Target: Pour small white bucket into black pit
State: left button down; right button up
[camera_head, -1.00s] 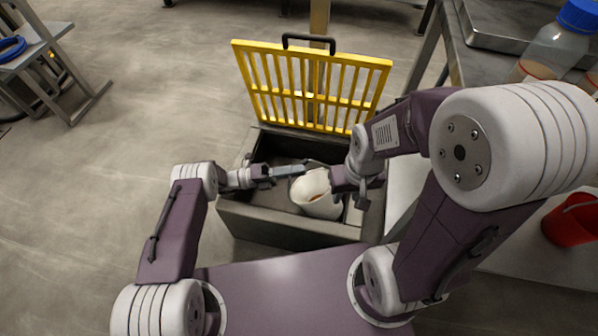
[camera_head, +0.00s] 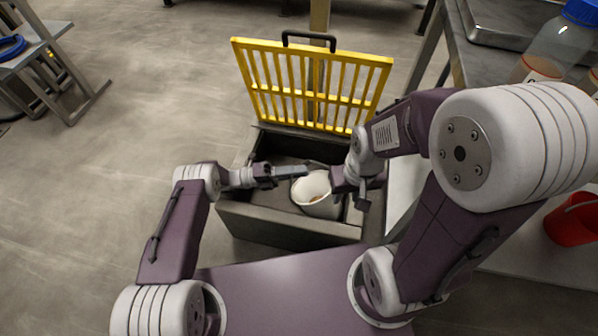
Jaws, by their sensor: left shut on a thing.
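The small white bucket (camera_head: 322,208) is over the black pit (camera_head: 281,147), a dark open box with its yellow grate lid raised. Its open mouth faces up toward the camera, and a little brownish stuff shows inside. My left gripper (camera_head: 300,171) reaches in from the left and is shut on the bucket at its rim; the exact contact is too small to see. My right gripper (camera_head: 335,180) is at the bucket's right side. Its fingertips are partly hidden, so I cannot tell whether it is open or shut. I cannot tell whether the bucket touches the pit floor.
The yellow grate (camera_head: 312,85) stands open behind the pit. A metal table (camera_head: 490,70) with a blue-capped bottle (camera_head: 553,48) is at the right. A red bucket (camera_head: 577,222) is low at the right edge. The floor to the left is clear up to a grey stand (camera_head: 40,50).

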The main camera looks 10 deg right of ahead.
pick_arm(q)
jog(key=shift+w+d+f+n+b, duration=0.3)
jog(key=shift+f+n+b, duration=0.15)
jog(key=shift+n+b, duration=0.1)
jog(key=shift+w+d+f+n+b, duration=0.15)
jog(key=shift+d+f+n+b, duration=0.15)
jog(key=shift+f+n+b, duration=0.2)
dwell(1.4)
jog(key=shift+w+d+r+n, duration=0.25)
jog(key=shift+w+n, duration=0.25)
jog(key=shift+n, duration=0.35)
dwell(0.9)
